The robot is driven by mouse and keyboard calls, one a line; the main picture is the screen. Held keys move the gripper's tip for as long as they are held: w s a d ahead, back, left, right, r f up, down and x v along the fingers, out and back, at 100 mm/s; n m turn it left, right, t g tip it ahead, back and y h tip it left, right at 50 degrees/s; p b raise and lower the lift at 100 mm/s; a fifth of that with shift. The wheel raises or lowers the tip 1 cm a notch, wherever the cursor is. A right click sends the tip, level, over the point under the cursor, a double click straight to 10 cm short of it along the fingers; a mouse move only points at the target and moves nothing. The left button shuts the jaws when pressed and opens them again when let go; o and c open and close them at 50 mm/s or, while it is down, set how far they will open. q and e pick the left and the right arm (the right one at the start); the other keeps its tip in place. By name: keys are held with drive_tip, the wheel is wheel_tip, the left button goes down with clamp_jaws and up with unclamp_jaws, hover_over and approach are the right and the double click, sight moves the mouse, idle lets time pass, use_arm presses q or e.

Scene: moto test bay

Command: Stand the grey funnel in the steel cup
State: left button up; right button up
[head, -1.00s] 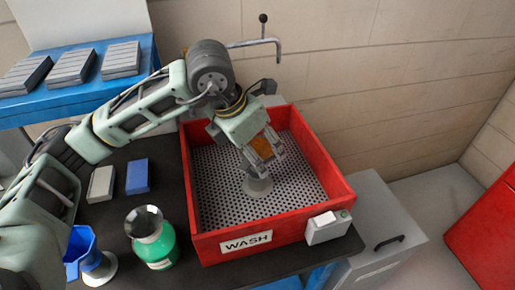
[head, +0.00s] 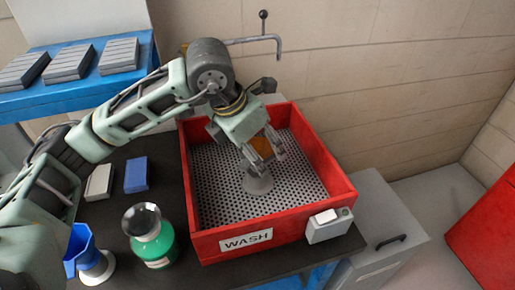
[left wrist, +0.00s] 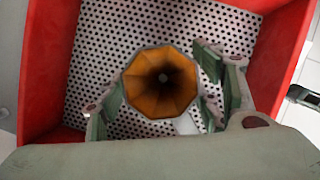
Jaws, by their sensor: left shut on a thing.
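My left gripper (head: 265,150) is low inside the red wash tray, shut on an eight-sided orange funnel (head: 261,146). In the left wrist view the funnel (left wrist: 161,81) shows from above, with its wide mouth and dark centre hole between the fingers. A round grey foot (head: 257,184) shows below it on the perforated tray floor. I cannot tell whether the foot belongs to the funnel. I make out no clearly grey funnel or steel cup. A green jar (head: 150,238) with a shiny metallic top stands left of the tray. My right gripper is out of view.
The red tray (head: 270,236) has raised walls, with a grey switch box (head: 328,227) at its front right corner. A blue eight-sided piece with a pale round foot (head: 98,268) is at lower left. White and blue blocks (head: 137,175) lie on the black bench.

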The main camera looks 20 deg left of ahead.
use_arm(q)
drive_tip(key=o, duration=1.2)
drive_tip(key=shift+r, duration=0.1)
drive_tip(key=v, duration=1.1)
drive_tip(key=shift+s+r, duration=0.15)
drive_tip(key=shift+r, duration=0.2)
